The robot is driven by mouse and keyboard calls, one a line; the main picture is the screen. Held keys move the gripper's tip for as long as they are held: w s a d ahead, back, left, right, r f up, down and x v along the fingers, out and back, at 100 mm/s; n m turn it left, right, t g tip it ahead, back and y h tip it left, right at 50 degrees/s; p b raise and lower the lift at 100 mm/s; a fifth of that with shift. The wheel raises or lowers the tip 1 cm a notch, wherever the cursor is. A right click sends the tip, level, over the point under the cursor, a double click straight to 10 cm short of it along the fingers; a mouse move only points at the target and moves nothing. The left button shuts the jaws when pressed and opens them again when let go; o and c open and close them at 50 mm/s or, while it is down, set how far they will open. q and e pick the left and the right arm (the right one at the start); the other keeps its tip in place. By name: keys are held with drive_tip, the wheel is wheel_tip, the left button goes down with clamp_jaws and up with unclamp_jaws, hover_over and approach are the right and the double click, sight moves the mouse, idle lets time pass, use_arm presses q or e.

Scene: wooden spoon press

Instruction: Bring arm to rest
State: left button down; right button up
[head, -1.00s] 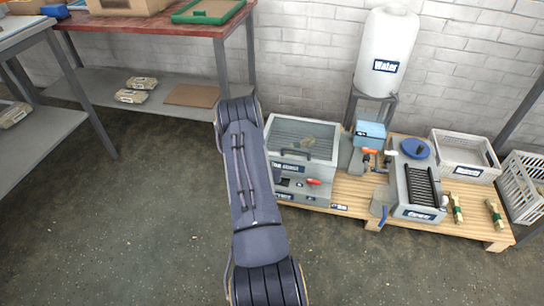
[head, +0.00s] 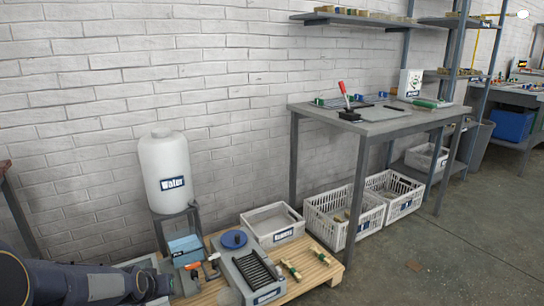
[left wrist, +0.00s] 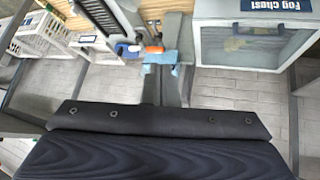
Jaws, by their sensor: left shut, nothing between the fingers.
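My left arm (head: 85,285) comes in at the lower left corner of the head view and lies low across it, its end near the pallet. The left wrist view shows a dark padded housing across the bottom, and my left gripper (left wrist: 165,88) is in front of it, shut and empty. Its fingertips are hard to tell from the grey parts behind. The fog chest (left wrist: 255,48) is at the right of that view.
A wooden pallet (head: 322,270) carries a grey unit with a blue round lid (head: 233,240) and a white bin (head: 273,224). A water tank (head: 166,170) stands on a stand behind. A grey table (head: 400,120) with a red-handled press is at the right. Floor (head: 470,250) is clear front right.

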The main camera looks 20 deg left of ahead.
use_arm(q)
drive_tip(key=s+d+r+m+h, duration=0.1)
drive_tip(key=s+d+r+h, duration=0.2)
drive_tip(key=d, duration=0.5)
drive_tip(key=s+d+r+m+h, duration=0.1)
drive_tip(key=s+d+r, duration=0.35)
drive_tip(key=d, duration=0.35)
drive_tip(key=s+d+m+g+h, duration=0.1)
drive_tip(key=s+d+m+h, duration=0.2)
drive_tip(key=s+d, duration=0.7)
wheel_tip(320, 180, up, 37)
drive_tip(key=p, duration=3.6)
drive_tip(key=shift+r+g+p, duration=0.15)
drive_tip(key=shift+g+p, duration=0.15)
drive_tip(key=shift+p, duration=0.05)
drive_tip(key=shift+s+a, duration=0.1)
drive_tip(key=shift+a, duration=0.05)
